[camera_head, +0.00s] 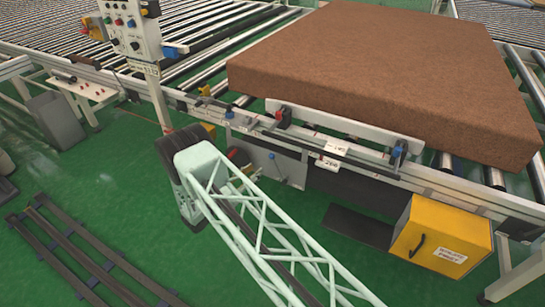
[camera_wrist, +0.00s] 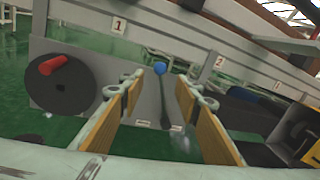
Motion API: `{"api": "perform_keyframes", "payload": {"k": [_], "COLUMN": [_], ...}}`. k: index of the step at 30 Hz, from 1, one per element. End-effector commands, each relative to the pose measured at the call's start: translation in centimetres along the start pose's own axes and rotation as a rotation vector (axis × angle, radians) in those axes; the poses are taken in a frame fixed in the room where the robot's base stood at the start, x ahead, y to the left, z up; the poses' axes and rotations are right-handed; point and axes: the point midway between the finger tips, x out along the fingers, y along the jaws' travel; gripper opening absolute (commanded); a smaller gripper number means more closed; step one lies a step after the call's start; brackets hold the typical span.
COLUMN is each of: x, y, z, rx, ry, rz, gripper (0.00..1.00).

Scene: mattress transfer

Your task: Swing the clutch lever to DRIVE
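The clutch lever, a thin dark rod with a blue knob (camera_wrist: 160,68), stands nearly upright in the wrist view against a grey panel (camera_wrist: 151,106). Two small labels sit near its lower end, one on each side; their words are too small to read. My gripper (camera_wrist: 160,86) is open, its two tan-padded fingers on either side of the lever in the picture. I see gaps between the rod and both pads; I cannot tell how far the lever lies beyond the fingertips. In the head view I cannot make out my gripper's fingers.
A dark disc (camera_wrist: 62,98) with a red handle (camera_wrist: 54,64) is left of the lever. A white rail with number plates runs above. A brown mattress (camera_head: 380,70) lies on the rollers. A yellow box (camera_head: 440,239) stands right; dark rails (camera_head: 75,245) lie on the floor left.

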Motion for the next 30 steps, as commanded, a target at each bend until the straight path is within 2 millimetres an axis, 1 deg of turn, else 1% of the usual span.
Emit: {"api": "perform_keyframes", "payload": {"k": [8,14,30], "x": [0.8,2.5,9.4], "y": [-0.1,-0.1,-0.1], "z": [0.0,-0.1,-0.1], "rx": [0.001,0.001,0.001], "ry": [0.0,0.0,0.0], "rz": [-0.002,-0.003,-0.003], "gripper": [0.31,0.31,0.31]}}
